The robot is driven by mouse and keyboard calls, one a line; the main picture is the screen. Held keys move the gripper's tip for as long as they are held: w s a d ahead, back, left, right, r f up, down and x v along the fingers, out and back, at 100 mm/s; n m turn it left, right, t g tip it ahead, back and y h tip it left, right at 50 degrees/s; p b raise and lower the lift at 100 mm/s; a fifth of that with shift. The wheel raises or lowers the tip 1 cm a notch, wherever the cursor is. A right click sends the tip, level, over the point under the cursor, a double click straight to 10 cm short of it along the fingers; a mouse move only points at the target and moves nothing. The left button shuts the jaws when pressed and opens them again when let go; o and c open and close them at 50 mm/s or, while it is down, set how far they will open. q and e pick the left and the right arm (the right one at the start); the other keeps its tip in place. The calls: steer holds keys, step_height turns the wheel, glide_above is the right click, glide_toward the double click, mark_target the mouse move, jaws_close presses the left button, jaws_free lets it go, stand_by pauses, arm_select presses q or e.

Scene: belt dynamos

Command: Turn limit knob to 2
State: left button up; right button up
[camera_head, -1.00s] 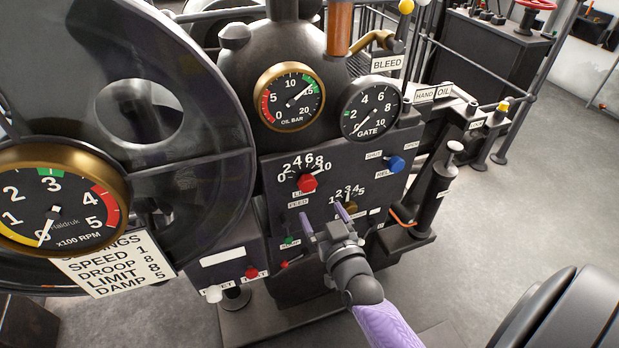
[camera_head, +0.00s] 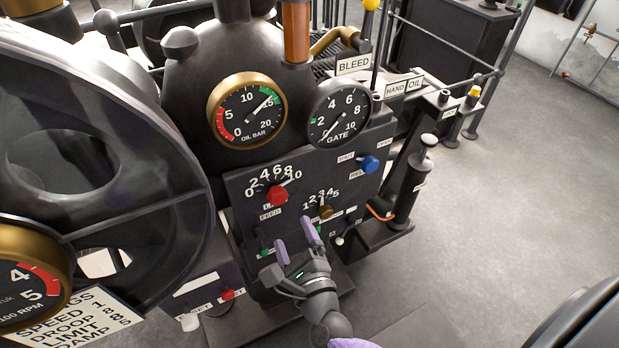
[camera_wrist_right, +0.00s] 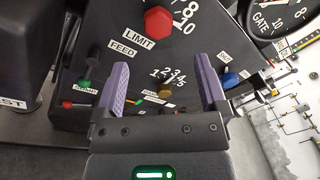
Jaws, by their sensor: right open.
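My left gripper is not in view.
The brass knob (camera_head: 325,212) with a 1 to 5 scale sits right of the red knob; a blue knob (camera_head: 370,164) is farther right. Small green (camera_head: 264,252) and red (camera_head: 227,295) controls lie lower left. Two gauges stand above. A large wheel (camera_head: 150,170) fills the left.

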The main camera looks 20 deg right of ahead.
mark_target(278, 199)
steer(key=shift+m, duration=0.6)
steer(key=w, duration=0.3)
steer(key=w+b, duration=0.1)
steer(key=w, duration=0.4)
steer(key=shift+w+d, duration=0.25)
steer(key=shift+w, duration=0.55)
steer(key=c, duration=0.8)
jaws_close()
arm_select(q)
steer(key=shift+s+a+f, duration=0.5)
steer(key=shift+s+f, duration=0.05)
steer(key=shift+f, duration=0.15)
